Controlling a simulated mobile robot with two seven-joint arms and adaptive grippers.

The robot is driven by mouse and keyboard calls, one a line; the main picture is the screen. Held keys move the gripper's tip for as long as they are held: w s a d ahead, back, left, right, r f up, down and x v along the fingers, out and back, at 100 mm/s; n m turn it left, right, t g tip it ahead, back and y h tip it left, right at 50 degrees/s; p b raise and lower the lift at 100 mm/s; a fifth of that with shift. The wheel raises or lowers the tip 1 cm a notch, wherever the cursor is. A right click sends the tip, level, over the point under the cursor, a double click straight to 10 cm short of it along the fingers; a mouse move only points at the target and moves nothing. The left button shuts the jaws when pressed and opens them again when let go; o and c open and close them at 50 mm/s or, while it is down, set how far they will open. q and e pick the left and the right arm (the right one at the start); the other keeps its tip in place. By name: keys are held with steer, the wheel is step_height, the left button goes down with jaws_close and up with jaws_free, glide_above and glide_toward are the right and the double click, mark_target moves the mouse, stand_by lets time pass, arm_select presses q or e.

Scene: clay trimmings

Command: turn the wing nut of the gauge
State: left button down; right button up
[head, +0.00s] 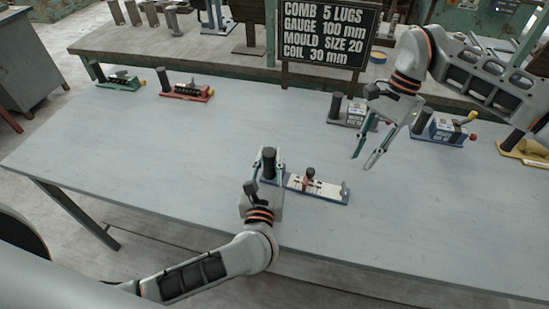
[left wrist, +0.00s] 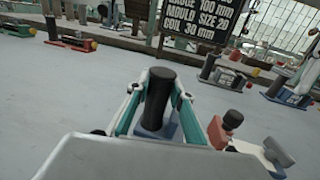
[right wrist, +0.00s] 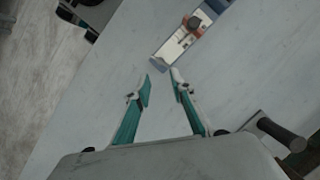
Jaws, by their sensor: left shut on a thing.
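The gauge (head: 330,190) lies near the table's front edge, with a blue base, a pale scale plate, a red slider and a black post (head: 269,163) at its left end. A dark knob (head: 311,172), seemingly the wing nut, tops the slider; its wings cannot be made out. It also shows in the left wrist view (left wrist: 233,118) and right wrist view (right wrist: 194,22). My left gripper (head: 267,168) is shut on the black post, one finger on each side. My right gripper (head: 363,162) is open and empty above the table, right of and behind the gauge.
A sign (head: 328,35) reads "GAUGE 100 mm" among other lines. Along the back stand a green device (head: 119,84), a red device (head: 186,93), a grey one (head: 347,112), a blue one (head: 437,130) and a yellow one (head: 525,150). The table's middle is clear.

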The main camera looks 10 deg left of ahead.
mark_target(345, 189)
steer(key=s+a+r+m+t+h, duration=0.1)
steer(key=s+m+t, duration=0.1)
steer(key=m, duration=1.1)
steer(key=s+a+r+m+t+h, duration=0.1)
steer(key=s+r+m, duration=0.1)
steer(key=m, duration=1.1)
steer(key=f, duration=1.2)
steer(key=shift+w+a, duration=0.1)
steer(key=shift+a, duration=0.1)
jaws_close()
